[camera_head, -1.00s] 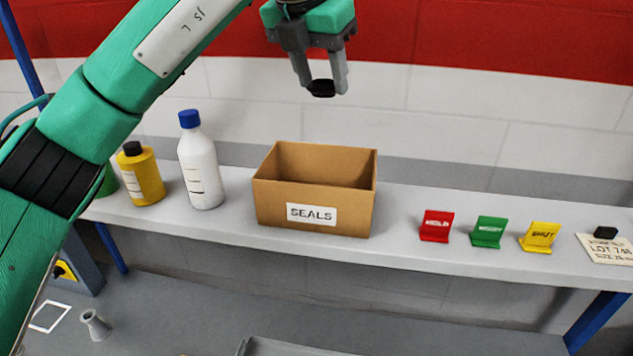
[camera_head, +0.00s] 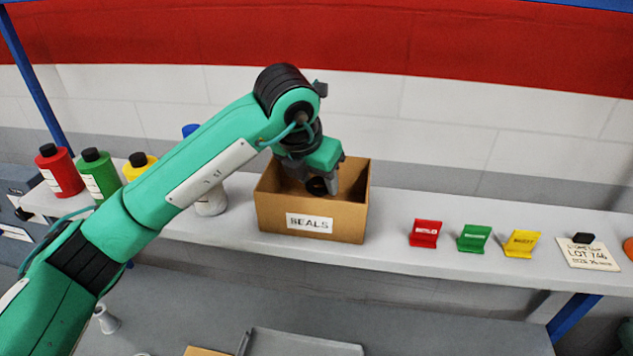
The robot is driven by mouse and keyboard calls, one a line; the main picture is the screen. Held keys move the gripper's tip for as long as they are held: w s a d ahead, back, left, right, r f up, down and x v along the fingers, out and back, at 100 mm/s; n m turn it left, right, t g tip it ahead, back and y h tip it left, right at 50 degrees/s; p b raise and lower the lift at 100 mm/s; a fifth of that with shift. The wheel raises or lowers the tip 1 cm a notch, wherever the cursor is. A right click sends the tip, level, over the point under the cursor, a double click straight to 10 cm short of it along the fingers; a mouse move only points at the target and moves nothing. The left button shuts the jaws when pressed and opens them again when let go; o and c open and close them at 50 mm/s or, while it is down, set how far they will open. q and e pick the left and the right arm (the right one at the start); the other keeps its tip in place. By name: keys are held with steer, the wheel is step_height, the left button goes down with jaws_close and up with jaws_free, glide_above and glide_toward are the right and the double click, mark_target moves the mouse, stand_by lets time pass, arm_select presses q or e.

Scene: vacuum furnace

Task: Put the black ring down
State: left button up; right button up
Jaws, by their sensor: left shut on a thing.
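My left gripper (camera_head: 322,186) points down into the open cardboard box (camera_head: 345,221) labelled SEALS, its fingers below the level of the back rim. It is shut on the black ring (camera_head: 316,187), which shows as a small dark shape between the fingertips. The box's front wall stands in front of the box floor, so I cannot tell how far the ring is above it.
Red (camera_head: 424,233), green (camera_head: 474,238) and yellow (camera_head: 521,243) signs stand on the shelf (camera_head: 390,247) right of the box. A lot card (camera_head: 588,255) lies farther right. Red (camera_head: 59,172) and green (camera_head: 98,174) bottles and a partly hidden white bottle (camera_head: 212,204) stand left.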

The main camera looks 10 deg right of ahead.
arm_select(q)
steer(key=shift+f+p, duration=0.4)
steer(key=shift+f, duration=0.8)
arm_select(e)
steer(key=shift+w+d+r, duration=0.2)
steer(key=shift+w+r, duration=0.05)
steer(key=shift+r, duration=0.4)
arm_select(q)
steer(key=shift+f, duration=0.1)
arm_select(e)
steer(key=shift+w, duration=0.1)
arm_select(q)
steer(key=shift+f, duration=0.1)
steer(key=o, duration=0.9)
arm_select(e)
steer(key=shift+f, duration=0.15)
arm_select(q)
steer(key=shift+r, duration=0.2)
